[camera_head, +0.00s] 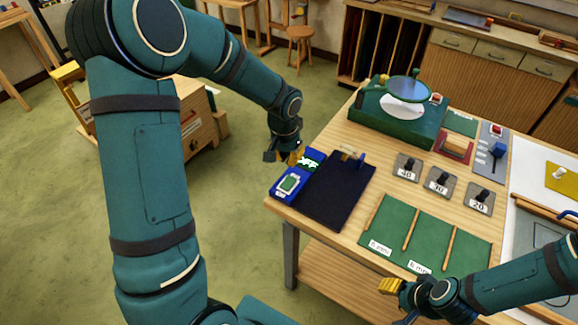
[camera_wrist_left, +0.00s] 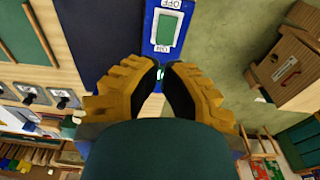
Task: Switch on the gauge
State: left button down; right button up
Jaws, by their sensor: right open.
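A blue device (camera_head: 278,192) with a white-framed green plate lies at the table's near-left corner, beside a dark mat. I cannot tell for sure that it is the gauge. In the left wrist view the blue device (camera_wrist_left: 153,25) has an OFF label above the green plate and a second label below. My left gripper (camera_head: 293,156) is at its far end; in the wrist view its fingertips (camera_wrist_left: 161,68) are close together, with a narrow gap over the device's end. Contact is unclear. My right gripper (camera_head: 388,286) is open at the table's front edge.
The dark mat (camera_head: 335,197) carries a small clip-like part. Green boards (camera_head: 428,237) with wooden strips lie in front. Several numbered grey plates (camera_head: 440,183) with black knobs stand behind. A green base (camera_head: 395,125) with a round disc stands at the back.

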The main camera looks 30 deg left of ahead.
pick_arm(q)
jog(key=shift+s+r, duration=0.15)
jog(key=shift+r, duration=0.35)
jog(key=shift+s+r, duration=0.15)
jog(key=shift+r, duration=0.35)
jog(key=shift+a, duration=0.1)
jog(key=m+b, duration=0.2)
jog(key=m, duration=0.4)
jog(key=m+b, duration=0.2)
jog(key=m, duration=0.4)
jog(key=m+t+b, duration=0.1)
jog(key=m+b, duration=0.2)
jog(key=m, duration=0.3)
jog(key=shift+s+f, duration=0.1)
jog(key=shift+s, duration=0.15)
jog(key=shift+f, duration=0.1)
